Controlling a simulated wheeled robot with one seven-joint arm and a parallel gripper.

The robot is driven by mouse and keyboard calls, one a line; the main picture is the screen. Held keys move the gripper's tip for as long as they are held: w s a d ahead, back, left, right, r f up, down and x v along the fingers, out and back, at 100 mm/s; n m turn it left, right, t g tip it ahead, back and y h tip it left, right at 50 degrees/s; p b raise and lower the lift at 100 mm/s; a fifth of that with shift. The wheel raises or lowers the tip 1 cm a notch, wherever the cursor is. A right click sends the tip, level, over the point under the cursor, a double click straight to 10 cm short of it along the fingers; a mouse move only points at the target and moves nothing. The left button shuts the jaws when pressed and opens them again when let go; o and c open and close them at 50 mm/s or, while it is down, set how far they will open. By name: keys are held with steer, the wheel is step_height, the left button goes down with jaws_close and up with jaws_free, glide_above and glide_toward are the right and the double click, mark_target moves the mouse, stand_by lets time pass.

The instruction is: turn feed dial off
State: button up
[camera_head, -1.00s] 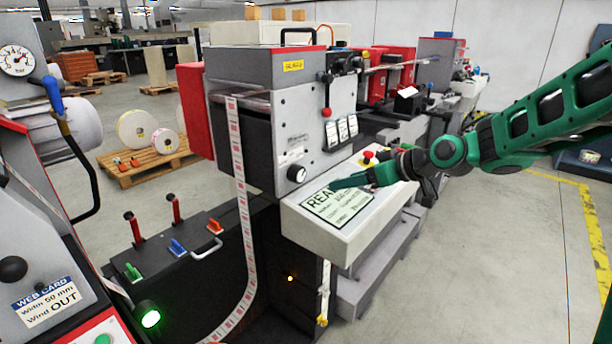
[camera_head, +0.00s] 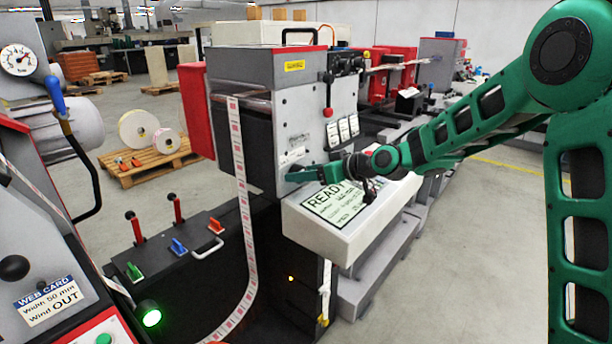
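The feed dial is a black knob on the grey front panel (camera_head: 312,108) of the label machine. It showed low on that panel earlier; now my gripper covers it. My gripper (camera_head: 296,176) is dark green and reaches in from the right, its tip at the dial's place. I cannot tell whether the fingers touch the dial or stand in front of it. The finger gap is too small and too covered to make out. The dial's pointer setting is hidden.
Just below my gripper is a sloped console with a READY screen (camera_head: 334,207). A lever with a red knob (camera_head: 328,112) and several rocker switches (camera_head: 344,131) sit above. A label web (camera_head: 240,180) hangs left. Open floor lies right of the console.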

steer(key=shift+w+a+f, duration=0.1)
steer(key=shift+w+a, duration=0.05)
steer(key=shift+a, duration=0.05)
steer(key=c, duration=1.1)
steer(key=shift+d, duration=0.25)
steer(key=shift+a, duration=0.15)
steer(key=shift+o, duration=0.2)
steer(key=shift+a+n+t+h, duration=0.15)
steer(key=shift+n+t+h, duration=0.3)
steer(key=shift+n, duration=0.35)
steer(key=n+t, duration=0.1)
steer(key=n+t+h, duration=0.1)
steer(key=n, duration=0.1)
steer(key=shift+s+a+n, duration=0.15)
steer(key=shift+s+n, duration=0.15)
steer(key=shift+t, duration=0.25)
